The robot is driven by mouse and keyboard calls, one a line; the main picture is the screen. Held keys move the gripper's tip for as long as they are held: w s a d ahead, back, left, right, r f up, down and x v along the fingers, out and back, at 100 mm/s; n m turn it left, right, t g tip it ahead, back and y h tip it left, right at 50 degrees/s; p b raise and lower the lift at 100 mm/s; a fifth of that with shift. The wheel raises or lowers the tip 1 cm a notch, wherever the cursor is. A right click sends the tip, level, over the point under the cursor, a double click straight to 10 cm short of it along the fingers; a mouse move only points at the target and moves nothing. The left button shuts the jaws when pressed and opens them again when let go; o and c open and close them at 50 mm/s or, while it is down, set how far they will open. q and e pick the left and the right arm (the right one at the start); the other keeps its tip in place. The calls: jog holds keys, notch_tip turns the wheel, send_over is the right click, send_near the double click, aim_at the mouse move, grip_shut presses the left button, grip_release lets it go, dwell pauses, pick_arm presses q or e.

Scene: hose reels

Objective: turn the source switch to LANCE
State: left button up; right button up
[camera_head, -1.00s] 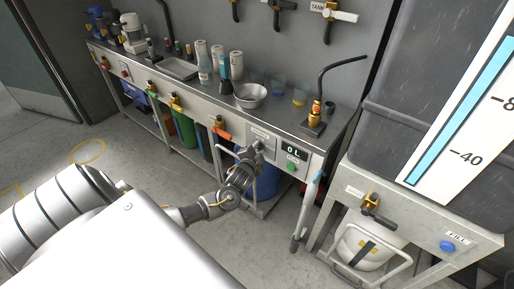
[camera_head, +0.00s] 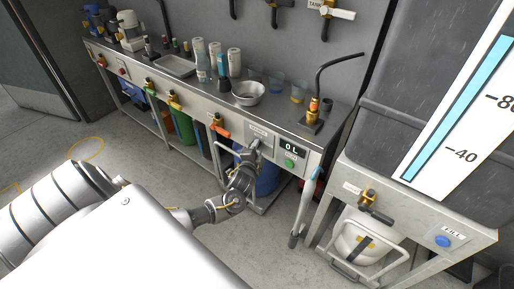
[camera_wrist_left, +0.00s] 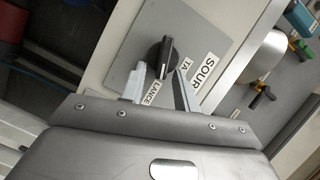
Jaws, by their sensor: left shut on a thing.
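The source switch is a black knob (camera_wrist_left: 160,52) on a grey plate (camera_wrist_left: 128,38) in the left wrist view. A SOURCE label (camera_wrist_left: 205,69), partly cut by the view, a partly hidden TA... label (camera_wrist_left: 188,62) and a LANCE label (camera_wrist_left: 151,92) are beside it. My left gripper (camera_wrist_left: 162,70) is shut on the knob, one finger on each side. In the head view my left gripper (camera_head: 251,150) is at the bench's front panel, left of the 0 L display (camera_head: 292,149), and hides the knob. My right gripper is not in view.
A green button (camera_head: 290,163) is under the display. A lance (camera_head: 305,205) hangs upright to the right of it. Several valves with coloured handles line the bench front at left. A tank (camera_head: 425,110) on a stand with a blue FILL button (camera_head: 443,241) stands at right.

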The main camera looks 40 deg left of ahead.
pick_arm(q)
jog(key=o, duration=1)
jog(key=shift+c, duration=0.2)
jog(key=shift+s, duration=0.1)
jog(key=p+v, duration=0.1)
jog(key=v, duration=0.9)
jog(key=shift+s, duration=0.35)
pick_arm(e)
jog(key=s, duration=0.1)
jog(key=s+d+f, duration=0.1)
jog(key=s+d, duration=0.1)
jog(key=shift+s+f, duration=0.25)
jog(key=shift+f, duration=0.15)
pick_arm(q)
jog(key=shift+d, duration=0.1)
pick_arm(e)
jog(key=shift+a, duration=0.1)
